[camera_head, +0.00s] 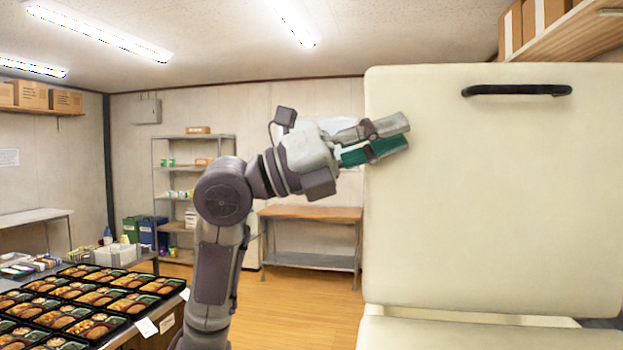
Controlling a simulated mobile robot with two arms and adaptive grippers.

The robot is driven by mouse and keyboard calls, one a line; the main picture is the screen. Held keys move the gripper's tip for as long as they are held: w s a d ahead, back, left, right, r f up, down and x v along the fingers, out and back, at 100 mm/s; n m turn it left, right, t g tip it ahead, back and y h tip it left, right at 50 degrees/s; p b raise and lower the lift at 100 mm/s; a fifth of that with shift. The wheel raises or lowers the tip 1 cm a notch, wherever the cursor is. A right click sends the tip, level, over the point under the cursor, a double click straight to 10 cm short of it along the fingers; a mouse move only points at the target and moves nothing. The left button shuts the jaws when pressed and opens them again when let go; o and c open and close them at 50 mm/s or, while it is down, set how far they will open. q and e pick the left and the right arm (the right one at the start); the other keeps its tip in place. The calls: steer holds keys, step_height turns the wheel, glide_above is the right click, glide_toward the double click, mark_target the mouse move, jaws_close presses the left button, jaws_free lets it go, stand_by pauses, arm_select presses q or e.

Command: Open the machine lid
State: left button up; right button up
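The machine lid (490,200) is a large cream panel filling the right side of the view, with a black bar handle (516,90) near its top edge. A thin gap shows under its lower edge, above another cream part of the machine (450,335). My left gripper (407,132) is in front of the lid's upper left part in the picture, left of the handle and apart from it. One finger looks grey, the other green. The fingers lie close together at a slant, so their opening is unclear. Nothing shows held in it. My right gripper is not in view.
A table with several black bento trays (90,295) stands at lower left. A wooden bench (310,212) and a metal shelf rack (195,137) stand at the back. A wall shelf (580,35) with boxes is above the lid. Floor (290,310) is free in the middle.

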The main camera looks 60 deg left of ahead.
arm_select(q)
steer(key=b+v, duration=0.6)
steer(key=v, duration=0.3)
steer(key=shift+s+a+f+b, duration=0.2)
steer(key=shift+a+f+b, duration=0.1)
steer(key=shift+b, duration=0.05)
stand_by(0.3)
stand_by(0.4)
jaws_close()
steer(key=shift+w, duration=0.1)
